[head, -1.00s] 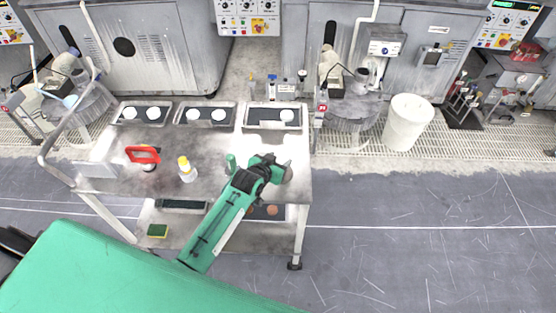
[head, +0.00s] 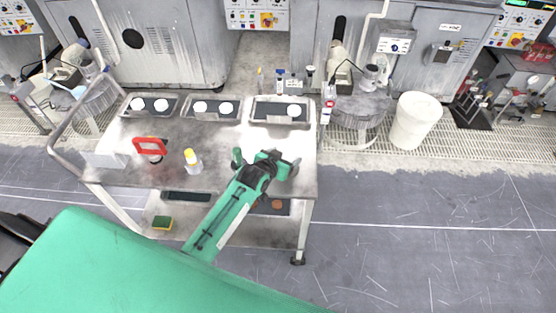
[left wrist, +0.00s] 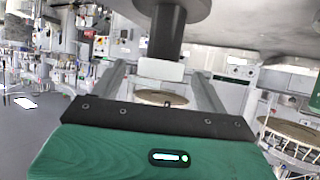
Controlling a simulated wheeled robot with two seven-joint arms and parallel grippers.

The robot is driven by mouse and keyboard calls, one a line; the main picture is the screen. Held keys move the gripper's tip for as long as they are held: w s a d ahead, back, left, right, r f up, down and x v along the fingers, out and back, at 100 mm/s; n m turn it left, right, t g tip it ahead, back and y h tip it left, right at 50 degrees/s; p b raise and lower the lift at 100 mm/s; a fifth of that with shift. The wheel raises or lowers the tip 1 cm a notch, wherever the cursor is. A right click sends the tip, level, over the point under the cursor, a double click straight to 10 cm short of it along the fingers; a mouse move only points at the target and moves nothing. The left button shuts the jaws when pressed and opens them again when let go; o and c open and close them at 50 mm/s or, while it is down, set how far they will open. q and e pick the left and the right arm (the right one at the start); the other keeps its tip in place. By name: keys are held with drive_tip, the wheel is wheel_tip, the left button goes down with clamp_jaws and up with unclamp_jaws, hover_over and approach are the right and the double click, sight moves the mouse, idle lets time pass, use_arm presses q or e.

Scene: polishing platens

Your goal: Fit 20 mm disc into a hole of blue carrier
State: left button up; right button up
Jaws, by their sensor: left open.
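I cannot make out a blue carrier. My left gripper (head: 290,169) is over the cart's right part, in front of the right tray. In the left wrist view its two grey fingers (left wrist: 157,88) are apart, with a white block and a dark post showing between or beyond them. My right gripper is not in view.
On the cart top (head: 215,165) are a red-framed item (head: 150,146) and a yellow-capped bottle (head: 193,162). A lower shelf holds a sponge (head: 162,223). Grey machines line the back. A white bin (head: 415,120) stands right of the cart; the floor in front of it is clear.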

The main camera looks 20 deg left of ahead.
use_arm(q)
drive_tip(key=b+v, duration=0.2)
drive_tip(key=v, duration=1.1)
drive_tip(key=shift+s+r+b, duration=0.15)
drive_tip(key=shift+s+b, duration=0.05)
drive_tip(key=shift+b, duration=0.2)
drive_tip(key=shift+a, duration=0.1)
